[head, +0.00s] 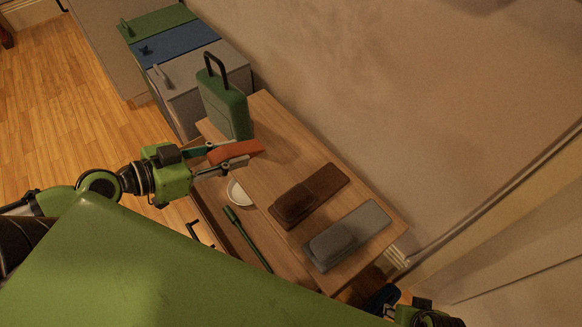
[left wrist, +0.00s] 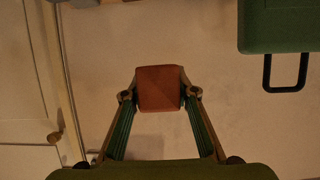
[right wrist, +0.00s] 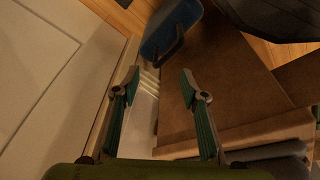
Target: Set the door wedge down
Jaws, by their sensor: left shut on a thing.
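The orange-red door wedge (head: 238,151) is held between the fingers of my left gripper (head: 228,157), above the left part of the wooden table (head: 285,147). In the left wrist view the wedge (left wrist: 159,88) is clamped between both fingertips. I cannot tell whether its underside touches anything.
A green case (head: 225,103) with a black handle stands just behind the wedge. A brown object (head: 310,196) and a grey object (head: 347,235) lie farther right. A green stick (head: 245,237) and white bowl (head: 237,192) are lower, in front. Clear tabletop lies between wedge and brown object.

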